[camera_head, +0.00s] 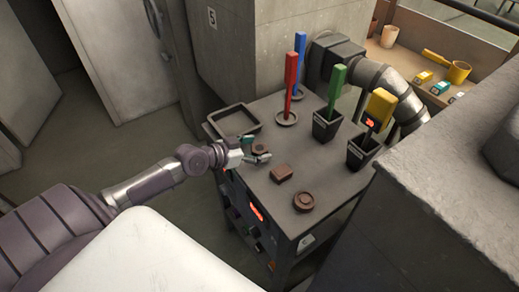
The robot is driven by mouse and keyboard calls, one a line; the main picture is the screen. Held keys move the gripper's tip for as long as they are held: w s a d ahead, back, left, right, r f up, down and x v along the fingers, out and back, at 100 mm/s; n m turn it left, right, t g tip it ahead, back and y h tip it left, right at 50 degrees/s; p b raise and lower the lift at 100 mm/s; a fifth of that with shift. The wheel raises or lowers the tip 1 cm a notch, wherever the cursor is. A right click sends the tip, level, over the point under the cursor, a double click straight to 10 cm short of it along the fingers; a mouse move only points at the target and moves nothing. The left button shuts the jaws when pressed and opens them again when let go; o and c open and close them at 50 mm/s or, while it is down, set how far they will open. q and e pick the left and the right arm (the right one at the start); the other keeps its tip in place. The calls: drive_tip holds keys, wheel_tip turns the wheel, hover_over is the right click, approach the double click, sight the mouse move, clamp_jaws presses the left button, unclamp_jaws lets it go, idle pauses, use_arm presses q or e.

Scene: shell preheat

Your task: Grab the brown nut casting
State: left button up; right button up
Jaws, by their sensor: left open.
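Three brown castings sit on the grey cart top. One small rounded piece (260,148) is at my left gripper (256,150), partly hidden by it; it may be the nut casting, but its outline is too small to tell. A blocky brown piece (281,173) lies nearer the middle, and a round brown piece with a ring-like top (304,202) lies towards the front. My left gripper is open, its fingertips on either side of the small piece. I cannot tell whether they touch it. My right gripper is out of view.
An empty dark tray (233,121) is at the cart's back left. A red tool (291,83) and a blue tool (300,62) stand behind. Black cups hold a green tool (337,85) and a yellow tool (380,107). A concrete block (440,200) borders the right.

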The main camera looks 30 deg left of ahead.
use_arm(q)
drive_tip(key=shift+w+d+f, duration=0.25)
drive_tip(key=shift+w, duration=0.35)
drive_tip(key=c, duration=1.3)
drive_tip(key=shift+c, duration=0.2)
drive_tip(key=shift+r, duration=0.15)
